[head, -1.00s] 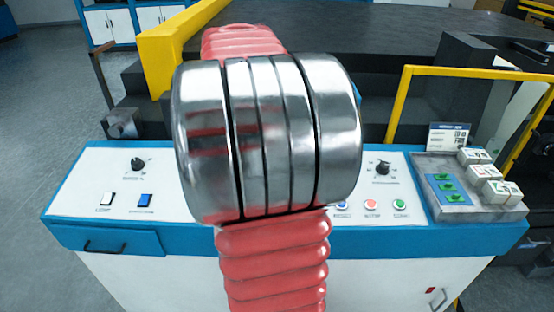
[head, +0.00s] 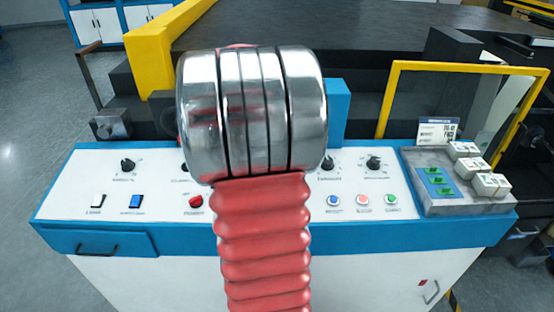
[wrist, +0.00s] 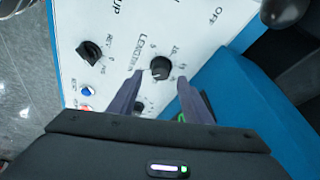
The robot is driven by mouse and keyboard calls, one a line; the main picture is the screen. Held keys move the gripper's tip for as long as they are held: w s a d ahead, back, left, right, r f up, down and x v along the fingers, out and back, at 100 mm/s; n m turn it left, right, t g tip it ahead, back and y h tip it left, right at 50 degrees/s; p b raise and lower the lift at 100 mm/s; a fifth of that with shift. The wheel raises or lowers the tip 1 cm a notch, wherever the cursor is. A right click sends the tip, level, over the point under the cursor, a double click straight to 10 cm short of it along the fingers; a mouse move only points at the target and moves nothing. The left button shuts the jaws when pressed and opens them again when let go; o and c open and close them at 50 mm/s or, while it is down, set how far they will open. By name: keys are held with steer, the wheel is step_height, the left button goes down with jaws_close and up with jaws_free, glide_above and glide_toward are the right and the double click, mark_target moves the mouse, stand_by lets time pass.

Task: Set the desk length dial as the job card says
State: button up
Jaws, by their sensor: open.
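The desk length dial (wrist: 161,67), a round black knob lettered "LENGTH", shows in the wrist view on the white panel. My gripper (wrist: 160,79) is open, with one finger to each side of the dial; whether the fingers touch it I cannot tell. The dial's setting is too small to read. In the head view my arm hides my gripper and the middle of the desk. A card (head: 438,131) stands at the back of the grey tray; its large print is too blurred to read surely.
The head view shows other black knobs (head: 127,165) and (head: 374,162), a red button (head: 196,202), and blue, red and green buttons (head: 391,200). Another black knob (wrist: 90,51) sits beside the dial. The grey tray (head: 460,207) holds white blocks. A yellow rail (head: 470,67) stands behind.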

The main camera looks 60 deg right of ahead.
steer(key=shift+x, duration=1.9)
steer(key=shift+c, duration=0.3)
steer(key=c, duration=0.9)
steer(key=shift+a, duration=0.3)
steer(key=shift+c, duration=0.5)
steer(key=shift+d+f, duration=0.1)
steer(key=shift+d, duration=0.1)
